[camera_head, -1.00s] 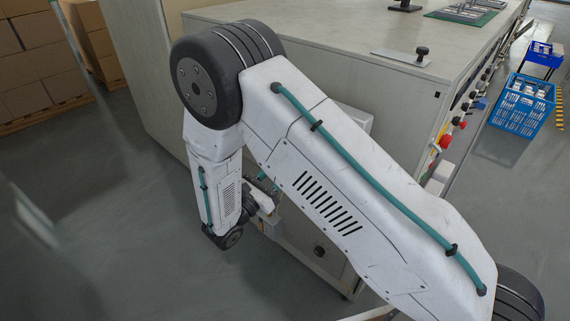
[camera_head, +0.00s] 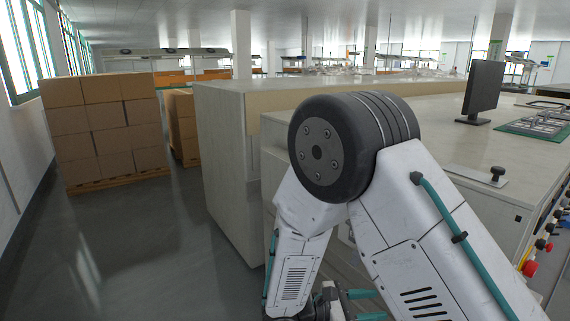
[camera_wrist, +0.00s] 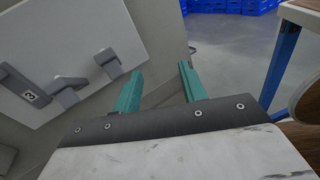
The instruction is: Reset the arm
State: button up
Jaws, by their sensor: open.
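My gripper (camera_wrist: 160,88) shows in the wrist view with its two teal fingers apart and nothing between them. In the head view the teal fingertips (camera_head: 368,304) show low in the picture, beside the machine's front and partly behind my white arm. My arm is bent, with its dark elbow joint high and the forearm hanging down. In the wrist view a pale panel (camera_wrist: 85,45) with grey latch-like handles (camera_wrist: 65,92) lies to the left of the fingers.
A large grey machine (camera_head: 228,150) fills the middle and right. A monitor (camera_head: 483,90) and green board (camera_head: 535,128) stand on top. Boxes on pallets (camera_head: 105,130) are at left. Floor (camera_head: 130,250) at left is clear. Blue crates (camera_wrist: 230,5) and a blue-legged table (camera_wrist: 283,65) are in the wrist view.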

jog(key=s+d+r+m+y, duration=0.3)
jog(key=s+r+m+y, duration=0.5)
jog(key=s+r+m, duration=0.1)
jog(key=s+d+r+m+y, duration=0.4)
jog(key=s+r+m+y, duration=0.5)
jog(key=s+r, duration=0.3)
jog(key=shift+s+r+g, duration=0.2)
jog(key=shift+s+g, duration=0.05)
jog(key=shift+g, duration=0.05)
jog(key=shift+d, duration=0.1)
